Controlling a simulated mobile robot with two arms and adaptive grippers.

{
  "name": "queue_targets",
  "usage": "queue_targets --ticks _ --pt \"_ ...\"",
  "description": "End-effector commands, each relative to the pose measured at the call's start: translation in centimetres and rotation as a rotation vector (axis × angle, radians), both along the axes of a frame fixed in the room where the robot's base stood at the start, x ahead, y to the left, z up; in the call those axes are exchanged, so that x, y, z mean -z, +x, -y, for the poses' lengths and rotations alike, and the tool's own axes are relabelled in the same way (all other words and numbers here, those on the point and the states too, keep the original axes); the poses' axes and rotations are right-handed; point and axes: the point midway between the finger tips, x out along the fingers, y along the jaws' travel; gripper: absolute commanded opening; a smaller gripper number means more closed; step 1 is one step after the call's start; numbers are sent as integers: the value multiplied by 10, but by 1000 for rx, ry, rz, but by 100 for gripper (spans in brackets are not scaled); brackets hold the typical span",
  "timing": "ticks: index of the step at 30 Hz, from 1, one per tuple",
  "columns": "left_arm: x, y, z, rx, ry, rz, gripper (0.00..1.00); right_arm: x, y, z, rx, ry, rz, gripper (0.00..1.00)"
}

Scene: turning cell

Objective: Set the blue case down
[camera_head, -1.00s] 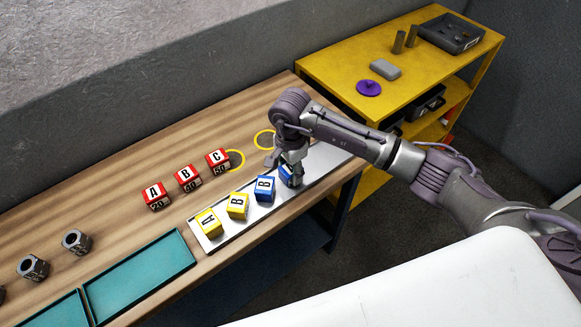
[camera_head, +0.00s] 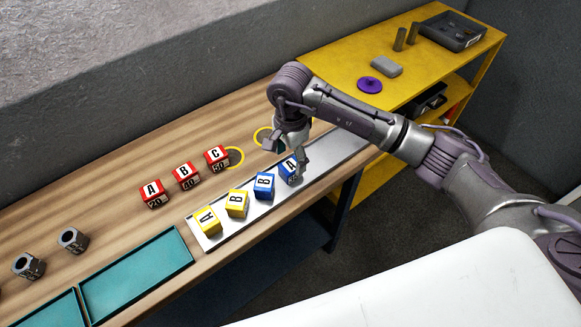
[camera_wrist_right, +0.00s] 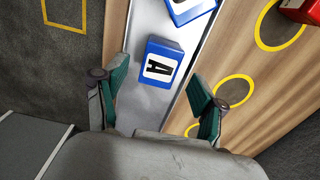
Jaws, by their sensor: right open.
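The blue case (camera_head: 289,170), labelled A, stands on the silver tray (camera_head: 330,157) at the right end of a row of cases. In the right wrist view the blue case (camera_wrist_right: 160,64) sits between and just beyond my fingertips. My right gripper (camera_head: 289,150) is open and just above and behind it; the fingers (camera_wrist_right: 155,90) are apart with a gap to the case on both sides. Another blue case (camera_head: 264,185), labelled B, stands to its left. My left gripper is not in view.
Two yellow cases (camera_head: 237,203) share the tray. Several red cases (camera_head: 185,176) stand behind on the wooden bench, near yellow rings (camera_head: 262,138). Teal trays (camera_head: 135,275) lie at the left. A yellow shelf (camera_head: 345,60) stands at the right. The tray's right end is clear.

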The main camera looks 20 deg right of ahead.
Motion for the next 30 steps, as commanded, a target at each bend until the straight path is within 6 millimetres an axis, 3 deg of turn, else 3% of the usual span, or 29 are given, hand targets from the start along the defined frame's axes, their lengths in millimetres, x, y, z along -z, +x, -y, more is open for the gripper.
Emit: queue_targets --ticks 6,12,30 --pt "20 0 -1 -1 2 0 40 -45 1 0 -1 -1 6 70" --pt "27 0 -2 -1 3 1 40 -70 0 0 0 -1 1 70" --pt "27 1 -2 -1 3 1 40 -77 0 0 0 -1 -1 70"
